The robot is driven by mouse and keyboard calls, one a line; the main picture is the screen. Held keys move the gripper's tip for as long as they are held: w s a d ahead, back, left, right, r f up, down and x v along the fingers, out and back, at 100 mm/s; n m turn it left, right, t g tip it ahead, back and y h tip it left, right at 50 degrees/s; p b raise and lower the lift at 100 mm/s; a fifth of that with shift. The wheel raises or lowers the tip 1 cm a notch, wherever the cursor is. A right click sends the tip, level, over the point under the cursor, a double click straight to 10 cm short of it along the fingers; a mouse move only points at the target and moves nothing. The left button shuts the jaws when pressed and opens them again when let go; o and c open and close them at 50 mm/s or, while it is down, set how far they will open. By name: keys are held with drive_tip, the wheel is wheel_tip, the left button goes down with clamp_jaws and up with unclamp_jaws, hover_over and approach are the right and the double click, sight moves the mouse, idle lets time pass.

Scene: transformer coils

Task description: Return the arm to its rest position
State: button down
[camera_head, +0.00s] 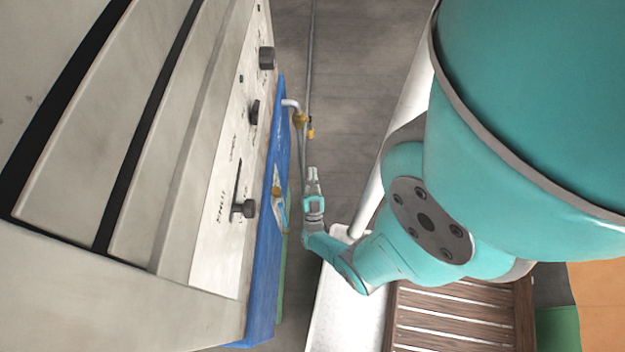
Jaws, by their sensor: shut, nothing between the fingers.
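My gripper (313,176) shows small near the middle of the head view, at the end of my teal arm. It is shut, with nothing between its fingers. It points toward the top of the picture, over the grey floor. It is to the right of a blue panel (266,270) on the side of a machine and appears apart from it. My arm's large teal links fill the right side and hide what lies behind them.
A light grey machine (130,170) with black knobs (249,208) fills the left. A grey pipe with a brass fitting (299,120) stands just beyond my gripper. A brown slatted wooden surface (455,325) lies at the bottom right. Grey floor (350,60) is clear at the top middle.

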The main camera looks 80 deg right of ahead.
drive_tip(key=shift+v, duration=1.1)
drive_tip(key=a+r+n+t+y, duration=0.3)
drive_tip(key=a+n+t+y, duration=0.3)
drive_tip(key=a, duration=0.3)
drive_tip(key=a+r+n+t+y, duration=0.3)
drive_tip(key=a+t+y, duration=0.2)
drive_tip(key=a+y, duration=0.35)
drive_tip(key=s+a+r+n+y, duration=0.2)
drive_tip(key=a+r+y, duration=0.1)
drive_tip(key=r, duration=0.4)
drive_tip(key=s+a+r+n+g+y, duration=0.1)
drive_tip(key=s+a+r+n+y, duration=0.1)
drive_tip(key=r, duration=0.6)
drive_tip(key=s+a+r+n+g+y, duration=0.1)
drive_tip(key=s+a+r+n+y, duration=0.2)
drive_tip(key=r, duration=0.5)
drive_tip(key=a+n+y, duration=0.1)
drive_tip(key=a+y, duration=0.1)
drive_tip(key=a, duration=0.1)
drive_tip(key=shift+a+r, duration=0.25)
drive_tip(key=shift+a, duration=0.1)
drive_tip(key=shift+y, duration=0.25)
idle(2.0)
